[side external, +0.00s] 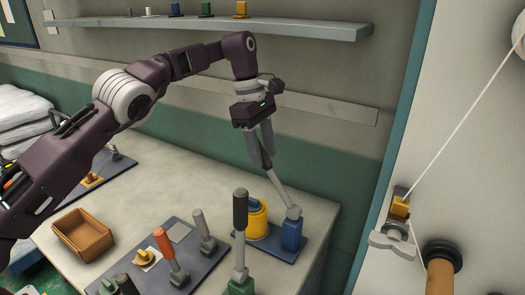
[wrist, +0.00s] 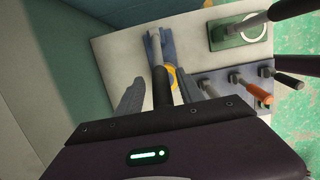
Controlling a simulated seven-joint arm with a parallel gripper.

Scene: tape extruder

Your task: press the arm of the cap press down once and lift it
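A press stands on a blue-grey plate with a blue post (side external: 291,234) and a yellow cylinder (side external: 257,222) beside it. I take it as the cap press; no label shows. Its grey arm (side external: 281,192) slants up from the post to a dark handle end (side external: 264,157), raised well above the cylinder. My gripper (side external: 262,158) is over this end, fingers pointing down. In the wrist view, the dark handle (wrist: 162,88) lies between my two spread fingers (wrist: 158,90), with gaps on both sides. The yellow cylinder (wrist: 171,76) is partly hidden behind the arm there.
A green-based lever device (side external: 240,285) with an upright black handle stands at the table's front. Several levers stand on a dark board (side external: 205,262), one with an orange handle (side external: 163,243). An open brown box (side external: 82,235) is at the left. A shelf (side external: 210,27) hangs above.

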